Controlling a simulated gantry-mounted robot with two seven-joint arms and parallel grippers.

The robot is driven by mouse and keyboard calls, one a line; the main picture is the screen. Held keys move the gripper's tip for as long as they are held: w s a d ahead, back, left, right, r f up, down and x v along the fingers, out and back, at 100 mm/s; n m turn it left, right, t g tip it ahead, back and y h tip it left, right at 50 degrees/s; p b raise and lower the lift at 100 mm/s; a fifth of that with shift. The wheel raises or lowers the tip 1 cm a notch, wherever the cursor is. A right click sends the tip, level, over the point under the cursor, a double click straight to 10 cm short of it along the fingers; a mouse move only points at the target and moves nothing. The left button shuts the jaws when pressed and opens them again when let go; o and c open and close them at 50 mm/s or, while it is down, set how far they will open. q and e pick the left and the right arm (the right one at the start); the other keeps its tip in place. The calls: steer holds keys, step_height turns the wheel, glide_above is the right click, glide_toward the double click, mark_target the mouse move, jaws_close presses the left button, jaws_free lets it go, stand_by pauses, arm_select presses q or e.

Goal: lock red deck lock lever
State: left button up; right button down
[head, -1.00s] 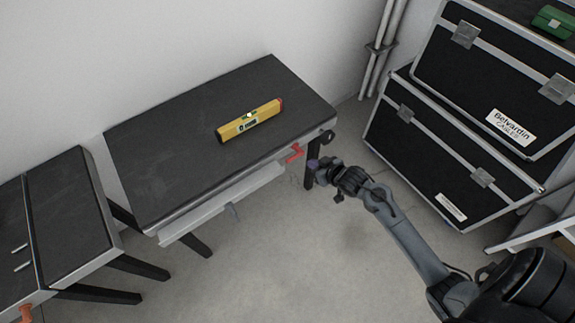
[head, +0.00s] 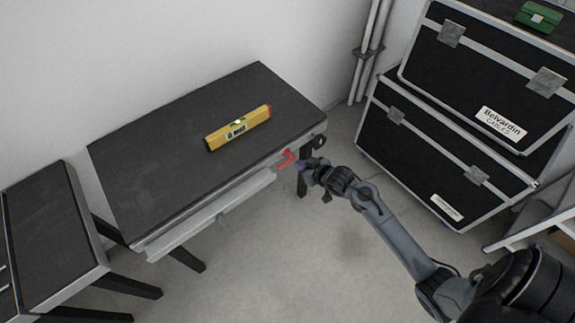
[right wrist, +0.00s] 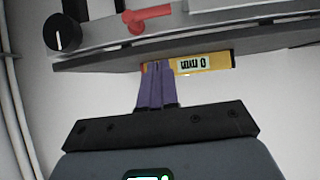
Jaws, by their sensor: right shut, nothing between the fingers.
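The red deck lock lever (head: 285,159) is on the front edge of the dark-topped deck (head: 180,150), near its right corner. The lever also shows in the right wrist view (right wrist: 147,17), at the top, with a round pivot and a short arm. My right gripper (head: 303,165) is shut and empty, just right of the lever in the head view. In the right wrist view its purple fingers (right wrist: 156,66) are together, below the lever in the picture with a gap between them. My left gripper is not in view.
A yellow spirit level (head: 238,128) lies on the deck. A black knob (head: 319,142) sits at the deck's right corner. A pale rail (head: 210,215) runs along the front. Black cases (head: 440,150) stand at right; a second dark table (head: 50,230) is at left.

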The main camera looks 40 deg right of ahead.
steer(key=b, duration=0.2)
glide_above(287, 163)
steer(key=s+a, duration=0.2)
steer(key=s, duration=0.2)
step_height(287, 163, down, 4)
steer(key=f, duration=0.1)
steer(key=w+f, duration=0.1)
steer(key=f+b, duration=0.1)
steer(key=shift+w+d+f, duration=0.2)
steer(key=shift+w, duration=0.2)
steer(key=shift+w+f, duration=0.1)
steer(key=shift+f, duration=0.55)
